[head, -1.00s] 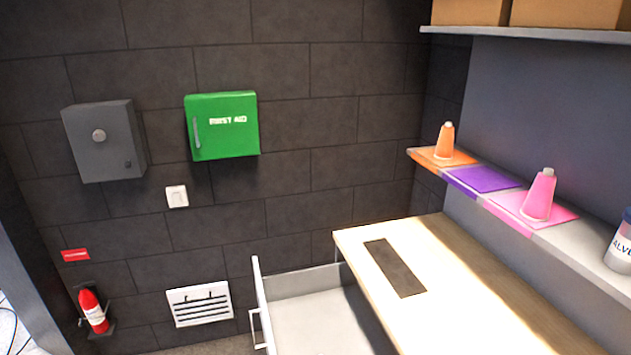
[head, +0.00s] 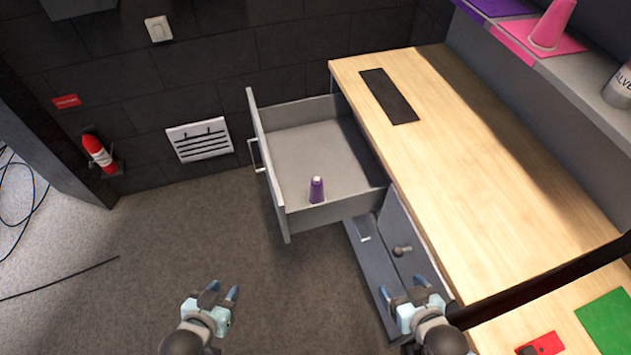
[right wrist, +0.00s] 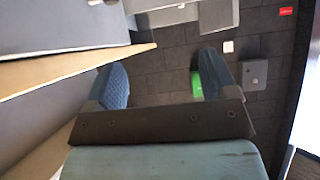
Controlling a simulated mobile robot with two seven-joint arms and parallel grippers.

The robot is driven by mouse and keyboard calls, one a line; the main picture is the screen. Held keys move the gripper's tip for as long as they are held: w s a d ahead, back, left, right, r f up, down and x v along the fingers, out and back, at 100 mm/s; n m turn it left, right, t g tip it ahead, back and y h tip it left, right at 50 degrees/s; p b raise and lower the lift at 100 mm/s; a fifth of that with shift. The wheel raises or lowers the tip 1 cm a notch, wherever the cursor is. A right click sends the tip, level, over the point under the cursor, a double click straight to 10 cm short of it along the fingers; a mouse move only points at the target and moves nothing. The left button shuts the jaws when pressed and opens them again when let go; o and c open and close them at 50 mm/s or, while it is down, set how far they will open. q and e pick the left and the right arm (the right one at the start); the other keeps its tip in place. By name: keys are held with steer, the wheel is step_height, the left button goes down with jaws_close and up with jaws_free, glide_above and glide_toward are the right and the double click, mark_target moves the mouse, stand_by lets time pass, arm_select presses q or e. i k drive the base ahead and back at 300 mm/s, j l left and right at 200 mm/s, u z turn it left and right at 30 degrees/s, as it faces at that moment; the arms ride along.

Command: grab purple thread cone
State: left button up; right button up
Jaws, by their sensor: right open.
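The purple thread cone (head: 317,190) stands upright in the open drawer (head: 305,150), near the drawer's front right corner in the head view. My left gripper (head: 223,294) is over the floor in front of the drawer, apart from the cone, with its fingers spread and nothing between them. My right gripper (head: 411,297) is open and empty, beside the lower cabinet and below and right of the cone in the picture. The cone is not in that view.
The wooden worktop (head: 450,150) adjoins the drawer on the right. A shelf above holds a pink cone (head: 552,25) on a pink mat and an empty purple mat (head: 497,6). A lower cabinet front (head: 400,235) with a knob stands below the worktop.

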mark_target(317, 195)
steer(key=i+j+z, duration=0.1)
steer(key=j+z, duration=0.15)
steer(key=z, duration=0.2)
steer(key=j+z, duration=0.25)
steer(key=z, duration=0.2)
steer(key=j+z, duration=0.35)
steer(key=j, duration=0.7)
